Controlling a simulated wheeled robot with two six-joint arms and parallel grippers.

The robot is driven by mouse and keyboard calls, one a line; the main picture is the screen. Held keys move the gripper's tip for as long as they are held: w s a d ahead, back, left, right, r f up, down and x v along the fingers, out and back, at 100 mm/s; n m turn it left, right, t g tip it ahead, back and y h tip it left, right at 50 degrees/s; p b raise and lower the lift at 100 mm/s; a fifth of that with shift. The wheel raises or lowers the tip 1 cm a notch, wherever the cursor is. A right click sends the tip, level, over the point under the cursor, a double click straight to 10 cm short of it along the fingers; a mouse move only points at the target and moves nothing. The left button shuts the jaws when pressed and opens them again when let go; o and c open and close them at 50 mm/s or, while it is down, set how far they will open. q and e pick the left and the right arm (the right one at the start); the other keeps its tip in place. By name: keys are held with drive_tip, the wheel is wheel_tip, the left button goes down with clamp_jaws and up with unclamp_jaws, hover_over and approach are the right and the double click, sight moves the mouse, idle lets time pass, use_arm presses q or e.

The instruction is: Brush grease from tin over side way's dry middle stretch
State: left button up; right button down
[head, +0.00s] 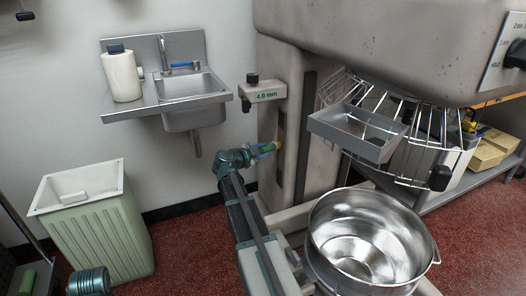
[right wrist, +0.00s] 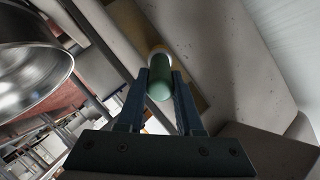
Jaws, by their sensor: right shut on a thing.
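My right gripper (head: 262,150) is at the side of the mixer column, shut on a brush with a green handle. In the right wrist view my gripper (right wrist: 160,88) has both fingers against the rounded green brush handle (right wrist: 158,82). The brush tip (head: 279,145) shows as a small orange-tan end at the side way (head: 282,128), a narrow upright tan strip in the column's side. I cannot tell whether the bristles touch it, and the arm and brush partly hide its lower part. I cannot make out the grease tin.
A steel mixing bowl (head: 372,240) stands at the lower right, with a grey chute (head: 358,132) and wire guard (head: 440,125) above it. A bracket marked 4.9 mm (head: 264,95) sticks out left of the column. A sink (head: 193,90) and green bin (head: 98,225) are left.

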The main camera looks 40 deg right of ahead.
wheel_tip(320, 180, down, 5)
drive_tip(key=b, duration=0.5)
drive_tip(key=shift+d, duration=0.1)
drive_tip(key=shift+f, duration=0.1)
idle(0.3)
wheel_tip(320, 180, down, 5)
drive_tip(key=b, duration=0.5)
drive_tip(key=shift+f+b, duration=0.45)
drive_tip(key=shift+b, duration=0.15)
drive_tip(key=w+a, duration=0.2)
drive_tip(key=a, duration=0.4)
drive_tip(key=shift+a, duration=0.4)
